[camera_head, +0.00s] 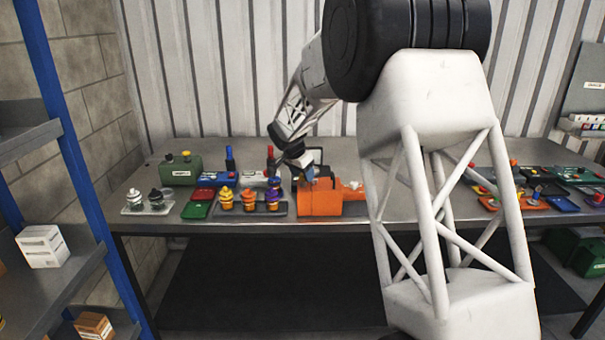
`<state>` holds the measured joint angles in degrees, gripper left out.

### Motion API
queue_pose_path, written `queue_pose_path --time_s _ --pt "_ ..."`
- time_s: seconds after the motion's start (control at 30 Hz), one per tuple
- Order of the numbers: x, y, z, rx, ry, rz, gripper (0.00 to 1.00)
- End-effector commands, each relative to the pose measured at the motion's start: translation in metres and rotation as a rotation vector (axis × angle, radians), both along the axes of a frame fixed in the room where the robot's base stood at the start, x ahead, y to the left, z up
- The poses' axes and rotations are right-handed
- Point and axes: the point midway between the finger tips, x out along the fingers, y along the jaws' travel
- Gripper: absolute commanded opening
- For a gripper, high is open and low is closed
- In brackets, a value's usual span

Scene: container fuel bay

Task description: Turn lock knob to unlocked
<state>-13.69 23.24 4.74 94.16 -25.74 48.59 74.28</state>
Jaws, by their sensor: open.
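An orange box-shaped unit (319,202) with a dark handle frame behind it stands on the bench, left of the middle. My gripper (303,171) points down over the left part of this unit. Its jaws are open, small and dark in this view. I cannot tell whether they touch anything. A small blue part (309,175) shows right by the jaws; I cannot tell whether it belongs to the unit. I cannot pick out the lock knob or its setting; it may be hidden by my gripper.
Coloured trays (562,204) lie at the right. My arm hides the bench's middle right. A blue-posted shelf (62,120) stands at left.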

Motion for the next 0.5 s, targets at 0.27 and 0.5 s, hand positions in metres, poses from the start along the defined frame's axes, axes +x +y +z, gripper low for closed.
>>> queue_pose_path --time_s 0.27,0.5 --pt "0.0 -0.0001 0.0001 0.0 0.0 0.0 0.45" --pt "-0.0001 -0.0002 0.0002 0.0 0.0 0.0 0.08"
